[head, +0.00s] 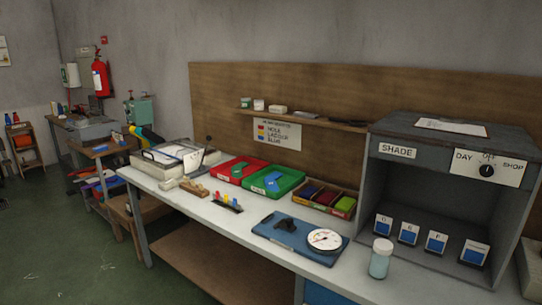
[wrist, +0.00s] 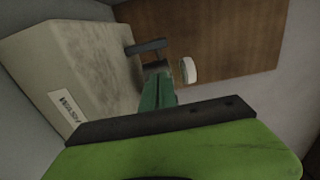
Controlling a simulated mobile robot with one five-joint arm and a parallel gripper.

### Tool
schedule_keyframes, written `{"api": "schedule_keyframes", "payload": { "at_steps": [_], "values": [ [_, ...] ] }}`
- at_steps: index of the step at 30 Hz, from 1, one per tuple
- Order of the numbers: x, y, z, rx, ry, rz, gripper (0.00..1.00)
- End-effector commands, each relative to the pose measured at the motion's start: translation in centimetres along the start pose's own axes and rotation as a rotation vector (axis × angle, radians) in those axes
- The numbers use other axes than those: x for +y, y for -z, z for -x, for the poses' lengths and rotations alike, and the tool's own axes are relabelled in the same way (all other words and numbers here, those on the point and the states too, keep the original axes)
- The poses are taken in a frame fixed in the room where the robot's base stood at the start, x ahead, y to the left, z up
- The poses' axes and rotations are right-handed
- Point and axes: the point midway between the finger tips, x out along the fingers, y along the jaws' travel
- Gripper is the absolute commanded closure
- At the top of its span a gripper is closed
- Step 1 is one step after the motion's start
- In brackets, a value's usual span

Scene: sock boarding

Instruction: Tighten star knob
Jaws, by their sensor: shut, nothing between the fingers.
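I cannot pick out a star knob for certain in either view. In the wrist view, my gripper (wrist: 160,78) shows as narrow green fingers close together, shut and empty. Beyond the fingertips are a short dark bar (wrist: 146,47) beside a beige box and a small white round piece (wrist: 188,70); I cannot tell what either is or whether the fingers touch them. In the head view my gripper does not clearly show. A small black piece (head: 285,225) of unclear shape lies on a blue board (head: 266,233) on the bench.
A beige box (wrist: 75,65) with a label fills the wrist view's left, in front of a brown panel (wrist: 225,35). The bench (head: 215,205) holds a red tray (head: 237,161), a green tray (head: 290,183), a jar (head: 381,260) and a grey shade cabinet (head: 372,180). Floor at left is open.

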Motion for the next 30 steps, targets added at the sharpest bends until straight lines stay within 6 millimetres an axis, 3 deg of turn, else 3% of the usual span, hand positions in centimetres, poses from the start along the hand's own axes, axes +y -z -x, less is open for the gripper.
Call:
{"api": "schedule_keyframes", "payload": {
  "at_steps": [17, 30],
  "values": [
    [-0.58, 0.80, 0.07, 0.013, 0.000, 0.000, 1.00],
    [-0.91, -0.18, 0.26, 0.008, 0.000, 0.000, 1.00]
  ]
}}
